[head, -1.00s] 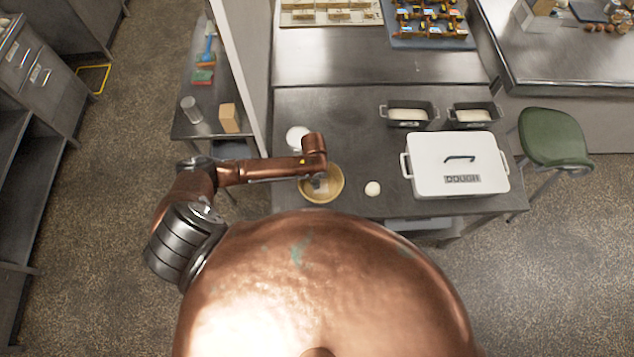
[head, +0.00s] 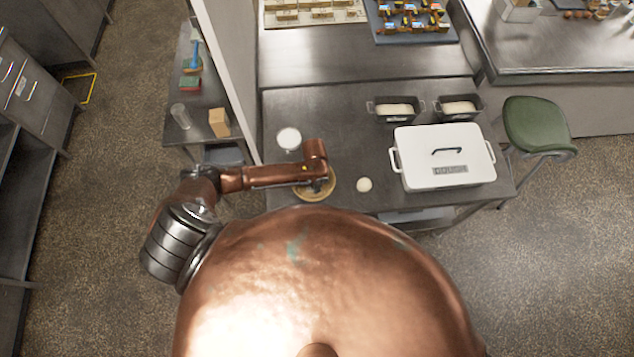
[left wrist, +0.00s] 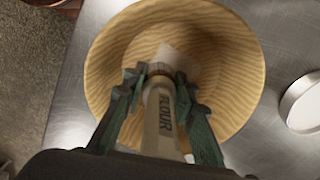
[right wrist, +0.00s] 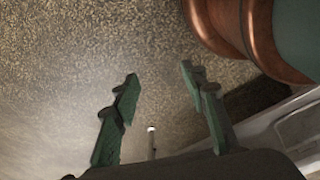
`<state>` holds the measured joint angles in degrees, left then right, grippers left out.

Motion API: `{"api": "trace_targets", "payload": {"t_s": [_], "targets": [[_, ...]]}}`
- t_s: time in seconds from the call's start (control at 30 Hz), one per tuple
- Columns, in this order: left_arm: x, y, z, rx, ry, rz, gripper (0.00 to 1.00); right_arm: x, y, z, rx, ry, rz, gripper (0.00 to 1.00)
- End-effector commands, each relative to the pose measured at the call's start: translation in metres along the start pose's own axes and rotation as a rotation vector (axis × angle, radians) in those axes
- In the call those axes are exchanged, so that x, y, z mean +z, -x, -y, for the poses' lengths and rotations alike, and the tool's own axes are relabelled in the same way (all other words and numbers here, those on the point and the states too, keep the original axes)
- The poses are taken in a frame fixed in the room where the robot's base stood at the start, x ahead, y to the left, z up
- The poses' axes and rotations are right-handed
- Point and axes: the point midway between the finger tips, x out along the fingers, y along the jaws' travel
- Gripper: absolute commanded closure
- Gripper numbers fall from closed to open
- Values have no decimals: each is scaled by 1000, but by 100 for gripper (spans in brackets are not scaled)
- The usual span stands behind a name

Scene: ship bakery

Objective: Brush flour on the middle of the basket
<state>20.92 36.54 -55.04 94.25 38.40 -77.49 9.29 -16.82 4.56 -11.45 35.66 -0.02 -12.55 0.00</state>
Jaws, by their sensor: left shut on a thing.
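The basket (head: 331,190) is a round, shallow, wood-coloured bowl near the front edge of the steel table. It also fills much of the left wrist view (left wrist: 235,65). My left gripper (left wrist: 160,85) is shut on the handle of a brush marked FLOUR (left wrist: 163,118). The brush's pale bristles (left wrist: 173,58) are over the basket's middle; I cannot tell whether they touch it. In the head view my left wrist hides part of the basket. My right gripper (right wrist: 158,85) is open and empty above the speckled floor.
A white round container (head: 288,138) stands behind the basket and a dough ball (head: 364,184) lies to its right. A white lidded DOUGH box (head: 443,158) stands further right. Two dark tins with dough (head: 396,109) are behind it. Bare table lies between.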

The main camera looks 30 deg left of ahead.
Motion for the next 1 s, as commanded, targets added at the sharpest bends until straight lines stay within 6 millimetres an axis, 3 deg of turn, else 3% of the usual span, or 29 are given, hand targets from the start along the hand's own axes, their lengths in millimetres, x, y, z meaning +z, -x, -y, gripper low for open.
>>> {"api": "trace_targets", "payload": {"t_s": [0.37, 0.57, 0.83, 1.0], "targets": [[20, 3, 14, 2, 1, 1, 99, 15, 22, 1, -1, -4, 21, 60], [8, 0, 5, 1, 6, -1, 99, 14, 17, 0, 0, -4, 20, 60], [-5, -1, -7, 1, 12, -1, 99, -5, 16, -2, 1, 1, -5, 60], [-9, 22, -8, 0, 3, -1, 99, -3, 16, -1, 1, 0, -1, 60]]}}
